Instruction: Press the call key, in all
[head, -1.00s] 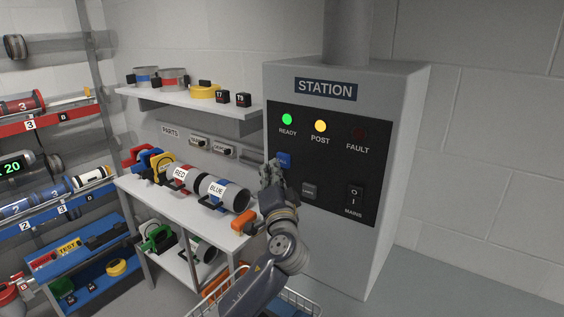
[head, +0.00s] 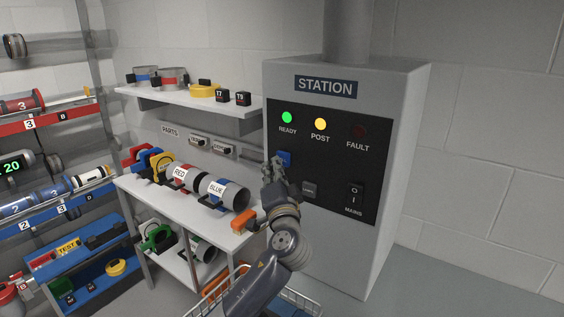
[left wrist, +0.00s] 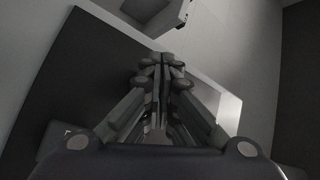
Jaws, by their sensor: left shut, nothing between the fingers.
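The station box (head: 402,110) carries a dark panel with a blue key (head: 285,156), which I take for the call key; its lettering is not readable now. My left gripper (head: 274,165) is shut and empty, its fingertips overlapping the lower left of the blue key in the head view. I cannot tell whether they touch it. In the left wrist view the closed fingers (left wrist: 165,62) point past the dark panel (left wrist: 75,75). The READY lamp (head: 287,117) is green, the POST lamp (head: 320,125) yellow, the FAULT lamp (head: 359,131) dark. My right gripper is not in view.
A grey key (head: 309,190) and the MAINS switch (head: 355,194) sit lower on the panel. A bench with RED (head: 181,175) and BLUE (head: 216,188) tubes stands close left, under a wall shelf (head: 190,104). A wire basket (head: 290,300) is below my arm.

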